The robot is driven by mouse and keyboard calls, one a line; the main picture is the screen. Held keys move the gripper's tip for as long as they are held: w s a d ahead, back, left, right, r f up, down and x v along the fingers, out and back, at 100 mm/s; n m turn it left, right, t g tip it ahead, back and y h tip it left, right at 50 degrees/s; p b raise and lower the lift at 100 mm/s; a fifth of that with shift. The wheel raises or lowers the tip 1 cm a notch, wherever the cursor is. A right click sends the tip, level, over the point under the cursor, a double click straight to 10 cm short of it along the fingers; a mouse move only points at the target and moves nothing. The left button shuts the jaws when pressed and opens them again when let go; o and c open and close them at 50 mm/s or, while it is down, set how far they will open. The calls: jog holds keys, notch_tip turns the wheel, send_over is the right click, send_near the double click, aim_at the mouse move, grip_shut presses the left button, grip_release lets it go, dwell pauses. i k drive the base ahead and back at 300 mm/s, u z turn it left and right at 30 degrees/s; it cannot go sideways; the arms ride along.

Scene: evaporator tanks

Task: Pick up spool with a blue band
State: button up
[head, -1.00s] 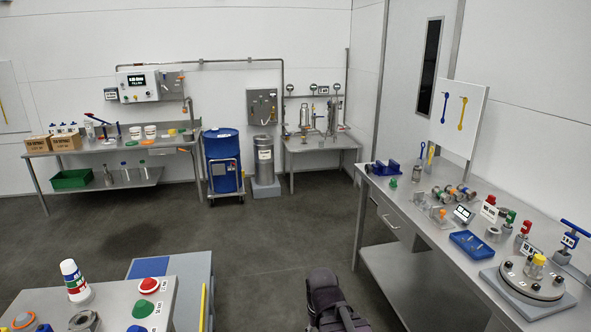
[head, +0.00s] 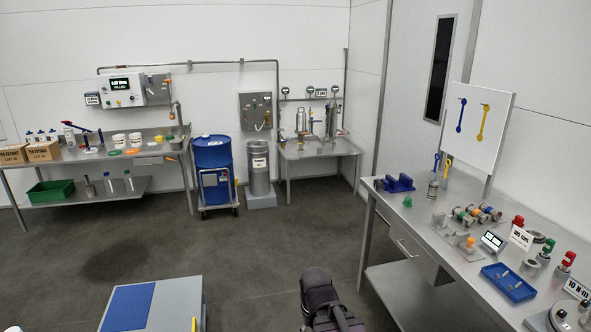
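Several small spools (head: 476,213) lie in a cluster on the right workbench (head: 405,225), in the head view. They are metallic with coloured ends or bands; I make out green, red and orange, but they are too small to tell which one has a blue band. A dark part of my arm with my gripper (head: 328,302) shows at the bottom centre, well short of the bench and apart from everything on it. Its fingers cannot be made out, and no held object shows.
A blue vise (head: 399,184), a blue tray (head: 508,282) and signs share the right bench. A grey platform with a blue panel (head: 128,308) stands at the lower left. A blue drum (head: 213,155) on a cart stands at the back. The floor (head: 255,260) between is clear.

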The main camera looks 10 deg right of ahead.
aim_at(496, 215)
jog(key=i, duration=3.1)
jog(key=u, duration=0.9)
jog(key=k, duration=0.1)
jog(key=z, duration=3)
